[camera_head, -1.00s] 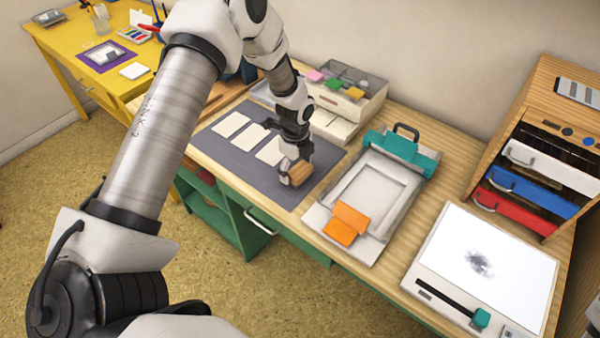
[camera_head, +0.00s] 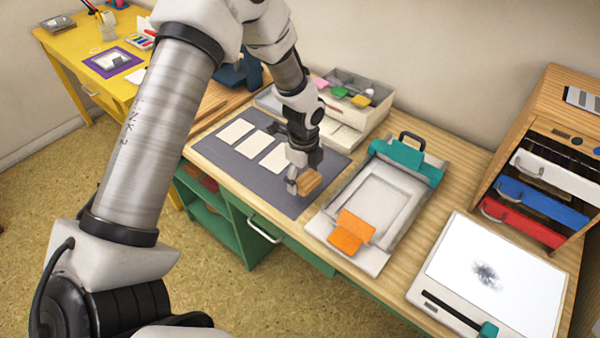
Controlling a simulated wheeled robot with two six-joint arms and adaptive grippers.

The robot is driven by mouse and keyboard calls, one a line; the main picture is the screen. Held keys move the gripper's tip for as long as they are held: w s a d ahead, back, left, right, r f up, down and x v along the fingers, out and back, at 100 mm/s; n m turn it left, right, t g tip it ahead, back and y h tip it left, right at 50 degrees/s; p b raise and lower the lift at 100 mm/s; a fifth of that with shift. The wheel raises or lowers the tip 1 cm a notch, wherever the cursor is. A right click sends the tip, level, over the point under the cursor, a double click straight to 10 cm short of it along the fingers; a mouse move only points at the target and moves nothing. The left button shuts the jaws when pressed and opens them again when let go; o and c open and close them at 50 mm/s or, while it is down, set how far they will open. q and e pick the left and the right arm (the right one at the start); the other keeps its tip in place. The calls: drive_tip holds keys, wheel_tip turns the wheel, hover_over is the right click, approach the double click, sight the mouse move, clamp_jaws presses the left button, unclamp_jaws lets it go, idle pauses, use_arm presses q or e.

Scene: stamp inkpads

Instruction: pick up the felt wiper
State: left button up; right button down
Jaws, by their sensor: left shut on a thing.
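The felt wiper (camera_head: 313,184) appears as a small brown wooden-backed block near the front right part of the dark grey mat (camera_head: 290,207). My left gripper (camera_head: 302,181) comes down from above and is shut on the wiper. The fingers partly cover the block, and its felt underside is hidden. It is at or just above the mat; I cannot tell whether it touches. My right gripper is not in view.
Several white cards (camera_head: 274,159) lie on the mat. Right of it are a grey tray device with a teal clamp (camera_head: 405,161) and orange flap (camera_head: 349,231), then a smudged white board (camera_head: 497,265). An organiser box (camera_head: 352,104) stands behind. A wooden drawer cabinet (camera_head: 550,100) is far right.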

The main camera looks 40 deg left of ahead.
use_arm(q)
drive_tip(key=s+d, duration=0.2)
drive_tip(key=d, duration=0.1)
drive_tip(key=s+d, duration=0.3)
drive_tip(key=s+d+r+b, duration=0.1)
drive_tip(key=s+d, duration=0.2)
drive_tip(key=shift+s, duration=0.15)
drive_tip(key=shift+r, duration=0.1)
